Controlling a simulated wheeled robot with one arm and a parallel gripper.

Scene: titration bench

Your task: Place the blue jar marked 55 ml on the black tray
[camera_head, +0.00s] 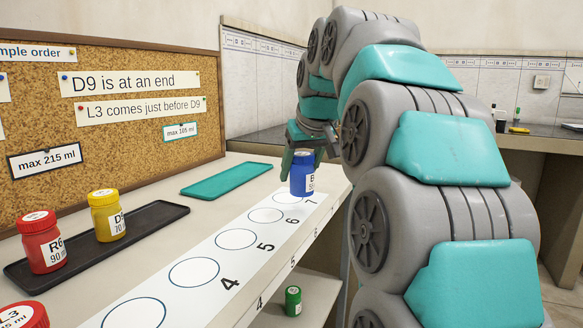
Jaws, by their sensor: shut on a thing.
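The blue jar (302,178) is at the far end of the white numbered strip, by circle 7. Its label shows a "B"; I cannot read a volume on it. My gripper (303,153) is shut on the top of this jar, and the arm hides part of the gripper. I cannot tell whether the jar touches the strip. The black tray (160,217) lies at the left, in front of the cork board. A red jar (42,243) marked R6, 90 ml, and a yellow jar (107,216) stand on it. The tray's right end is bare.
A red L3 jar (24,315) stands at the lower left. A green jar (293,301) is on a lower shelf. The cork board (110,110) carries notes.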

